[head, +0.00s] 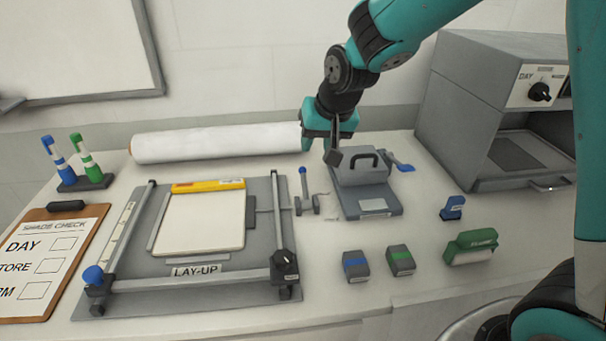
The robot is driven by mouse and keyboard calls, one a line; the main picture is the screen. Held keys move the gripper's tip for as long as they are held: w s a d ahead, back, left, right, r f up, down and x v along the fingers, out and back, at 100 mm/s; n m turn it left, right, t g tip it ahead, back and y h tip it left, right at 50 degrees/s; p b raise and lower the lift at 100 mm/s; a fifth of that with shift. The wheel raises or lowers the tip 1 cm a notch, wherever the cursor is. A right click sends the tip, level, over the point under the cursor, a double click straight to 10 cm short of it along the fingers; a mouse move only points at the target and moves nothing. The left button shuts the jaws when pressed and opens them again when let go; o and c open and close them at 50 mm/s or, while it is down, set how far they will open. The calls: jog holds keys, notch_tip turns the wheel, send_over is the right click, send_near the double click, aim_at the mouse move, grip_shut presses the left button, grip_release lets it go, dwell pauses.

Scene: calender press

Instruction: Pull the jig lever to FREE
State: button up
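The lay-up jig (130,262) is a grey plate with side rails and a front bar, on the left half of the bench. A blue-knobbed lever (93,275) stands at its front left corner, and a black knob (286,262) sits at its front right. Another small blue-topped lever (303,182) stands upright just right of the jig. No FREE marking is readable. My gripper (320,150) hangs above the back of the bench, behind and right of the jig, apart from both levers. Its fingers are partly hidden, so its opening is unclear.
A grey hand press (372,198) with a black handle stands just below and right of my gripper. A white roll (215,142) lies behind the jig. A large grey machine (455,110) stands at right.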

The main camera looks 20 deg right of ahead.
aim_at(304, 173)
jog(key=p+x, duration=0.1)
jog(key=x, duration=1.1)
jog(key=shift+f, duration=0.25)
grip_shut()
